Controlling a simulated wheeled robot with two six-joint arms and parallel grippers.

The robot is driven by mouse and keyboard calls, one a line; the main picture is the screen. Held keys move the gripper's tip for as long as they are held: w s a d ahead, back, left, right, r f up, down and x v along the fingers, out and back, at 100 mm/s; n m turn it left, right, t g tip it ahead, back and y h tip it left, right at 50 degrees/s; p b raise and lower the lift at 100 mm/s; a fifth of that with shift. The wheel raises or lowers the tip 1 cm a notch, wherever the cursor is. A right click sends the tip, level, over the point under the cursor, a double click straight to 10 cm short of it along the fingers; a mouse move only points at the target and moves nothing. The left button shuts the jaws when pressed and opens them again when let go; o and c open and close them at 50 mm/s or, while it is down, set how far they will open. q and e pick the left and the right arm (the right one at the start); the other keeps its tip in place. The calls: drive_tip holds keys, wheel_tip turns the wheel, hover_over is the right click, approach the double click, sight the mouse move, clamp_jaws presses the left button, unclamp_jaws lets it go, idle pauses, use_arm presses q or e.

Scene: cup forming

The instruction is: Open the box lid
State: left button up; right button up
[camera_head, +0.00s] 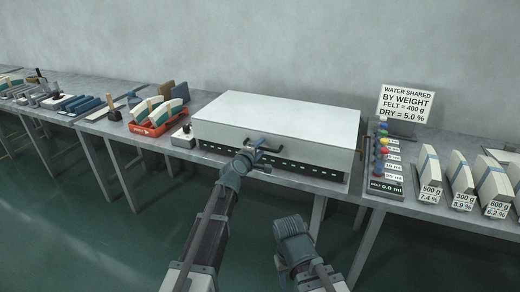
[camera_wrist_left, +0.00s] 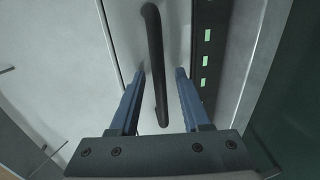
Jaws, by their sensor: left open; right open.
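The box (camera_head: 276,130) is a wide, pale case on the table with a white lid that is shut. In the left wrist view the handle (camera_wrist_left: 154,60) runs between the two blue fingers of my left gripper (camera_wrist_left: 160,88), with a gap on each side. My left gripper (camera_head: 250,158) is open at the front of the box in the head view. My right gripper (camera_head: 293,226) is low in front of the table, away from the box; its fingertips are hard to make out.
Left of the box stand a small white device (camera_head: 183,137) and a red tray (camera_head: 158,122) with curved pieces. Right are a panel with coloured knobs (camera_head: 381,150), a sign (camera_head: 406,103) and several labelled blocks (camera_head: 460,172). A dark strip with green marks (camera_head: 300,166) runs below the handle.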

use_arm(q)
clamp_jaws()
idle(1.3)
